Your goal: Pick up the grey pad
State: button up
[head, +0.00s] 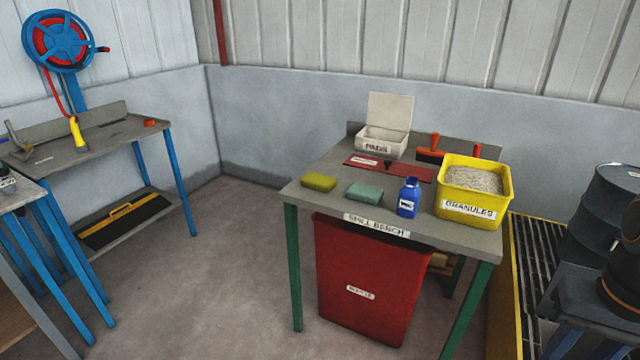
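No plainly grey pad shows on the spill bench (330,205). Two pads lie flat near its front edge: an olive-yellow pad (318,182) at the left and a grey-green, teal-tinted pad (365,192) to its right. They lie apart. An open white box labelled PADS (384,141) stands behind them with its lid up; its contents are hidden. My gripper is not in view.
A blue bottle (408,198) stands right of the grey-green pad, then a yellow granules tub (473,192). A dark red board (390,167) lies behind. A red bin (370,285) stands under the bench. Floor at the left (225,270) is clear.

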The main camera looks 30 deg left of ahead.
aim_at(361, 193)
jog(key=k, duration=0.6)
jog(key=u, duration=0.8)
jog(key=i, duration=0.55)
jog(key=u, duration=0.8)
jog(key=i, duration=0.7)
jog(key=z, duration=0.75)
jog(key=i, duration=0.65)
jog(key=z, duration=0.8)
